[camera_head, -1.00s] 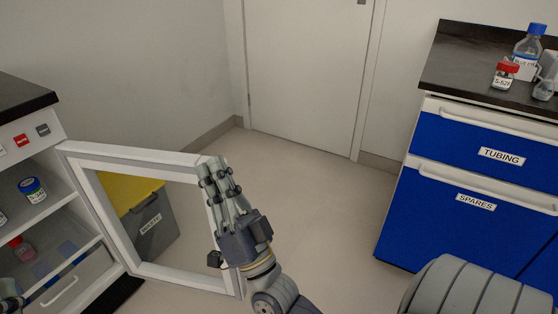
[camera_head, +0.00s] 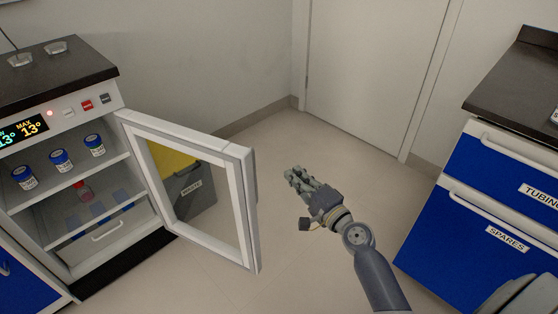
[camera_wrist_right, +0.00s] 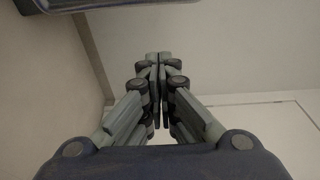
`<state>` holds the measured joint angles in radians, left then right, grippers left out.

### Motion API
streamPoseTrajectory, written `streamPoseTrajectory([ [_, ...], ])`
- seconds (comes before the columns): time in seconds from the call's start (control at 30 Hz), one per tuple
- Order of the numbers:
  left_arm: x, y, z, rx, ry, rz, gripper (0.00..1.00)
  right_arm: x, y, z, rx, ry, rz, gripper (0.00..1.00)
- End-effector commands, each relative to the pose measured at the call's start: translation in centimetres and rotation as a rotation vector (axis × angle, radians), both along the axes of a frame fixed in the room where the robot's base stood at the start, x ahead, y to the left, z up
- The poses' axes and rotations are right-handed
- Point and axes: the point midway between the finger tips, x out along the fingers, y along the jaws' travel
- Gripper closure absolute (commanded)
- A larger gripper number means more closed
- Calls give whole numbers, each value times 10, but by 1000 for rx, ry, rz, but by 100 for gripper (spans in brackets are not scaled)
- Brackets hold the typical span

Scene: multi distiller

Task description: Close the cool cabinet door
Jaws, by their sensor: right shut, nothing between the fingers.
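The cool cabinet (camera_head: 62,116) stands at the left in the head view, its lit interior showing. Its white-framed glass door (camera_head: 247,200) is swung wide open, hinged at the cabinet's right side and reaching out to the right. My right gripper (camera_head: 290,174) is shut and empty, a little to the right of the door's free edge, apart from it in the picture. In the right wrist view its fingers (camera_wrist_right: 159,58) are together with nothing between them. My left gripper is not in view.
Blue-capped jars (camera_head: 60,160) and a red-capped bottle (camera_head: 84,191) stand on the cabinet's shelves. A grey waste bin with a yellow lid (camera_head: 199,190) shows through the door's glass. Blue drawers (camera_head: 505,190) stand at the right. The floor between is clear.

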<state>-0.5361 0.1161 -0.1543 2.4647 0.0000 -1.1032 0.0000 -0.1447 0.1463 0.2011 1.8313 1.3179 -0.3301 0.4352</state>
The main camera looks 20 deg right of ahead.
Motion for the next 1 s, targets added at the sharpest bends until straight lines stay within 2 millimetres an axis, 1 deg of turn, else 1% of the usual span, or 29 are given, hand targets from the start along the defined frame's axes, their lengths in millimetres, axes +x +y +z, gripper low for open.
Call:
streamPoseTrajectory([
  [0.17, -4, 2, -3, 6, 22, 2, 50, 13, 2, 0, 13, 2, 4, 100],
  [0.27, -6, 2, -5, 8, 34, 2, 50, 28, 4, 1, 12, 2, 4, 100],
  [0.37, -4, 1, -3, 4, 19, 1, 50, 48, 7, 0, 11, 1, 4, 100],
  [0.53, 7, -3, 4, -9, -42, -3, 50, 81, 12, 0, 10, 0, 3, 100],
  [0.63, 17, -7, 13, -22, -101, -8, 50, 99, 15, 0, 9, 0, 3, 100],
  [0.67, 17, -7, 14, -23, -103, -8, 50, 101, 17, 0, 10, 2, 4, 100],
  [0.7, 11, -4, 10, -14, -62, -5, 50, 95, 25, 0, 12, 5, 6, 100],
  [0.83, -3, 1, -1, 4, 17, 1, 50, 87, 38, 0, 11, 4, 4, 100],
  [1.0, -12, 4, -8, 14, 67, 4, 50, 81, 48, 0, 8, 3, 3, 100],
])
